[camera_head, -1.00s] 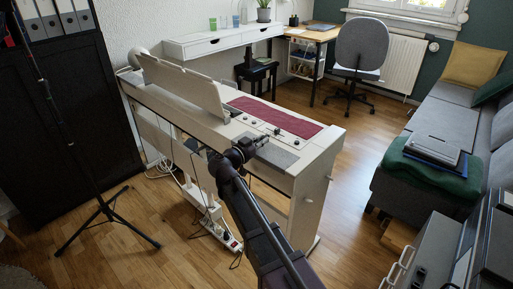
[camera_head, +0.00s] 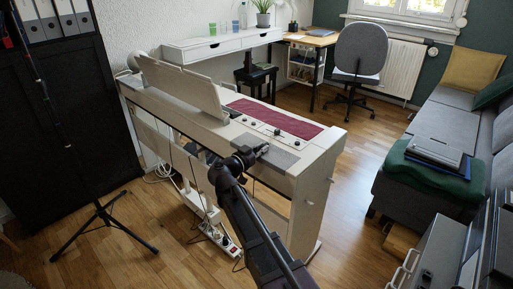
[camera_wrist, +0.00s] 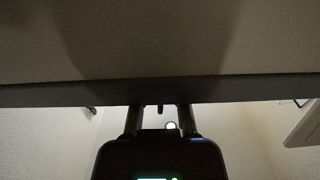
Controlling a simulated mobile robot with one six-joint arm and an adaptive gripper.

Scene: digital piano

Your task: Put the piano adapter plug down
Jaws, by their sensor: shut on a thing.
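My gripper (camera_head: 263,149) is at the grey pad (camera_head: 284,160) on the front right end of the white digital piano (camera_head: 318,180). In the wrist view its two fingers (camera_wrist: 160,108) reach up to the dark edge of a broad pale surface. The gripper is shut on the piano adapter plug, but the plug is too small and dark to make out clearly in the head view. A small dark piece shows between the fingers in the wrist view. I cannot tell whether the plug touches the pad.
A red cloth (camera_head: 275,118) lies along the piano top, beside small knobs. A power strip (camera_head: 220,239) with cables lies on the floor below. A black tripod stand (camera_head: 103,215) is left, a grey sofa (camera_head: 400,185) right. Floor between piano and sofa is clear.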

